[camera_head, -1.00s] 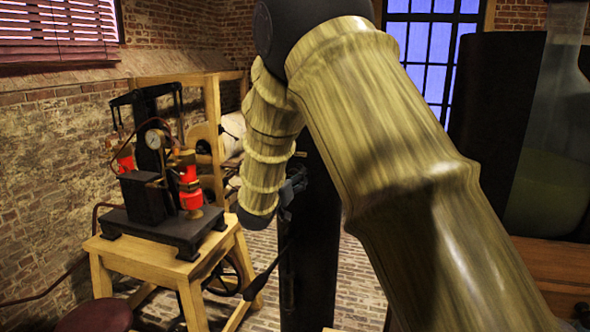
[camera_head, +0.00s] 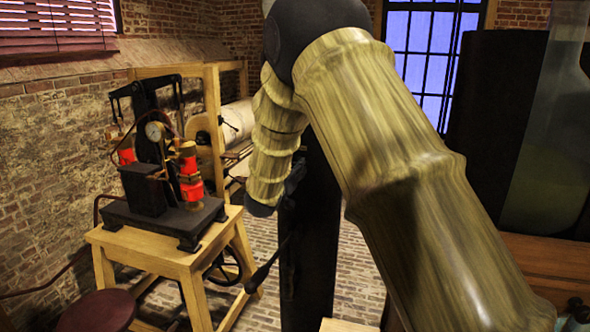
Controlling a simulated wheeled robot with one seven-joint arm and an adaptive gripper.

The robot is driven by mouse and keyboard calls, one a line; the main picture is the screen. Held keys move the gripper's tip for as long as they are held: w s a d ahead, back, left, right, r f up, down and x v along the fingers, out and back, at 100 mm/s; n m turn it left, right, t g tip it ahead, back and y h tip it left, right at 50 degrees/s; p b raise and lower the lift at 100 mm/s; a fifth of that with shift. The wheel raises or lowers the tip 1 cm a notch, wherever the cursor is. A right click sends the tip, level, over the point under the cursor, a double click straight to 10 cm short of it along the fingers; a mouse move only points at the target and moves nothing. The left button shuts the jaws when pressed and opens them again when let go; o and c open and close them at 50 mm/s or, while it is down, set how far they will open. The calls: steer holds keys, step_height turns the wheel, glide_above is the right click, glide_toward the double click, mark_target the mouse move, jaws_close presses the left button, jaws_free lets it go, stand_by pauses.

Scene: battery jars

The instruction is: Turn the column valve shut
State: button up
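A dark upright column (camera_head: 318,235) stands in the middle of the view, partly hidden behind my arm. A dark lever with a thick handle (camera_head: 259,277) slopes down and left from the column's left side; I cannot tell for sure whether it is the valve's handle. My gripper (camera_head: 294,178) shows only as a small dark shape beside the column's upper part, at the end of the ribbed, wood-coloured arm. Its fingers are mostly hidden, and I cannot tell whether they touch anything. It is above the lever and apart from the lever's handle.
A wooden table (camera_head: 160,256) at the left carries a black machine with a gauge (camera_head: 154,131) and red cylinders. A dark spoked wheel (camera_head: 224,268) shows below it. A dark red round seat (camera_head: 97,312) is at the lower left. A large glass jar (camera_head: 553,150) stands at the right.

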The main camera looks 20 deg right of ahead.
steer(key=shift+f+m+b, duration=0.25)
steer(key=shift+m+b, duration=0.15)
steer(key=shift+b, duration=0.35)
steer(key=m+b, duration=0.1)
steer(key=b, duration=0.2)
steer(key=shift+f+m, duration=0.15)
steer(key=shift+m, duration=0.25)
steer(key=m+b, duration=0.4)
steer(key=b, duration=0.3)
steer(key=shift+d+f+m+y+b, duration=0.1)
steer(key=shift+m+y+b, duration=0.2)
steer(key=shift+m, duration=0.1)
steer(key=m+b, duration=0.5)
steer(key=b, duration=0.2)
steer(key=m+b, duration=0.3)
steer(key=b, duration=0.1)
steer(key=shift+y+b, duration=0.3)
steer(key=shift+b, duration=0.05)
steer(key=shift+r+m+b, duration=0.25)
steer(key=shift+m+b, duration=0.65)
steer(key=shift+b, duration=0.2)
steer(key=o, duration=1)
steer(key=shift+r, duration=0.1)
steer(key=shift+o, duration=0.2)
